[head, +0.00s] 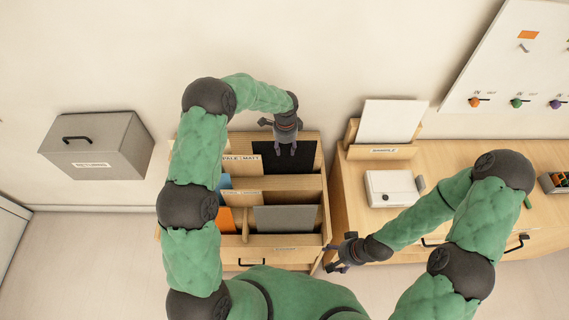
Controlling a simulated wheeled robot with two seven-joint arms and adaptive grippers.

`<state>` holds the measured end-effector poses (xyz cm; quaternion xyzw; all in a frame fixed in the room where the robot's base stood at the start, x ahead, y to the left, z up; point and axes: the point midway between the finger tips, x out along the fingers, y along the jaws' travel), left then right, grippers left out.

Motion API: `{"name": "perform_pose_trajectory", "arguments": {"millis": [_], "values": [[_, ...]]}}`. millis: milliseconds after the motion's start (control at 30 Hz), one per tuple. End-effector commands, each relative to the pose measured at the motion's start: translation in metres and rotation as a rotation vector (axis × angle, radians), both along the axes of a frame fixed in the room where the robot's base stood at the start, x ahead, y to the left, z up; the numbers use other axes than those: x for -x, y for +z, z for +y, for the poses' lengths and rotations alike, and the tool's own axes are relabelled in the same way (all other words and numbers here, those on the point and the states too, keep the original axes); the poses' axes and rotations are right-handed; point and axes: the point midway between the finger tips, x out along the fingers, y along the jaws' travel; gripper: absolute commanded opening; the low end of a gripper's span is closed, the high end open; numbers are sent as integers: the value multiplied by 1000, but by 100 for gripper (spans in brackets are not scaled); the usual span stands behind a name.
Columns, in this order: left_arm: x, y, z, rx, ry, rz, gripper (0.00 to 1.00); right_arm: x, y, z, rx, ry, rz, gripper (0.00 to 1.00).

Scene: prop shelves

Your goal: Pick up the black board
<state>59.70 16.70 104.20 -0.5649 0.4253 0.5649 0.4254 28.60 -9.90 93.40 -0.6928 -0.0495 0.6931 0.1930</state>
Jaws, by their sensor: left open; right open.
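The black board (270,157) stands in the rear slot of the wooden rack, beside a label that reads in part "MATT". My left gripper (285,148) is open over the upper edge of the black board, with its fingers pointing down at it. Whether the fingers touch the board or straddle it I cannot tell. The lower part of the board is hidden by the rack's divider. My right gripper (336,261) is open and empty, low at the rack's right side, near the wooden cabinet.
The wooden rack (285,240) also holds a grey board (286,218), an orange board (226,219) and a blue one. A wooden cabinet (440,160) to the right carries a white box (389,188) and a white panel (392,121) in a holder. A grey box (97,146) is at left.

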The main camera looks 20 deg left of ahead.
Motion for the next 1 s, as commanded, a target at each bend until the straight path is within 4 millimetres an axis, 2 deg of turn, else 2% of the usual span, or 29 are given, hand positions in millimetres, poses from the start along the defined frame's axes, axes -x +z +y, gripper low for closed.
{"name": "perform_pose_trajectory", "arguments": {"millis": [100,200,467,500,633,667,1000], "values": [[1,-17,0,0,0,2,45,0,4,0,0,0,0,75],[0,-25,0,0,0,1,45,0,5,0,0,0,0,75],[0,-29,0,0,0,-1,45,0,5,0,0,0,0,75],[0,-29,0,0,0,-1,42,0,5,0,0,0,0,75],[0,-28,0,0,0,-1,6,0,5,0,0,0,0,75],[0,-28,0,0,0,-1,0,0,5,0,0,0,0,75],[0,-28,0,0,0,-1,0,0,5,0,0,0,0,75]]}}
